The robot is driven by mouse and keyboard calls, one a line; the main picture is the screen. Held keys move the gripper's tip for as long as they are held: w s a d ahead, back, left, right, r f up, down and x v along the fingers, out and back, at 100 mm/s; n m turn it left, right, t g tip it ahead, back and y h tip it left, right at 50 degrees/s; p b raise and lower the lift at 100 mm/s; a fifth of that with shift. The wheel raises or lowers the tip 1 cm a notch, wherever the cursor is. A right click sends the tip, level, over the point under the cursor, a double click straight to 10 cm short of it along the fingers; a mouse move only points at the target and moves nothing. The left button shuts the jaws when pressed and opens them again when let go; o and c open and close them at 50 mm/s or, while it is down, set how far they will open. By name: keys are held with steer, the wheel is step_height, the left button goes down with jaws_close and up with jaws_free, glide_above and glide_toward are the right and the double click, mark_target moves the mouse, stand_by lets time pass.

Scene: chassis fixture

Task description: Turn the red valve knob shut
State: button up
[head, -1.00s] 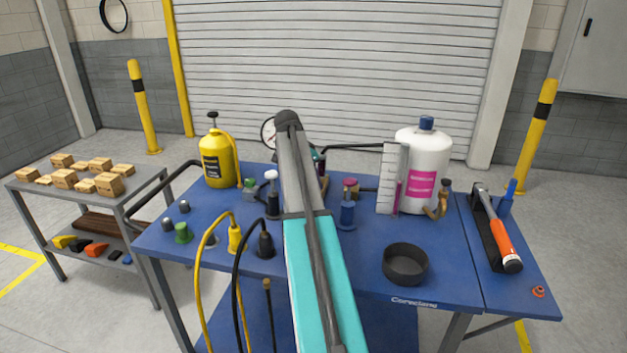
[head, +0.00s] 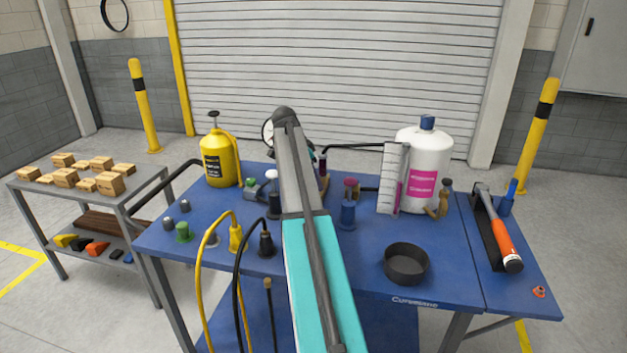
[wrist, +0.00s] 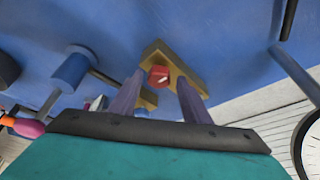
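The red valve knob (wrist: 158,76) shows in the wrist view on an angled brass-coloured fitting (wrist: 183,66) against the blue tabletop. My gripper (wrist: 160,88) points at it, one purple-grey finger on each side of the knob in the picture. The fingers are apart, with a visible gap either side of the knob. I cannot tell whether the knob lies between the tips or just beyond them. In the head view my arm covers the red knob and most of my gripper.
A blue post (wrist: 74,68) stands left of the fitting in the wrist view; a gauge (wrist: 308,140) is at lower right. On the table are a yellow sprayer (head: 218,160), a white bottle (head: 422,160), a black ring (head: 405,282) and a hammer (head: 503,243). Cables hang at the front.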

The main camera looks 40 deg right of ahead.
stand_by(0.4)
steer(key=b+v, duration=0.1)
steer(key=v, duration=1.2)
steer(key=shift+r+b, duration=0.4)
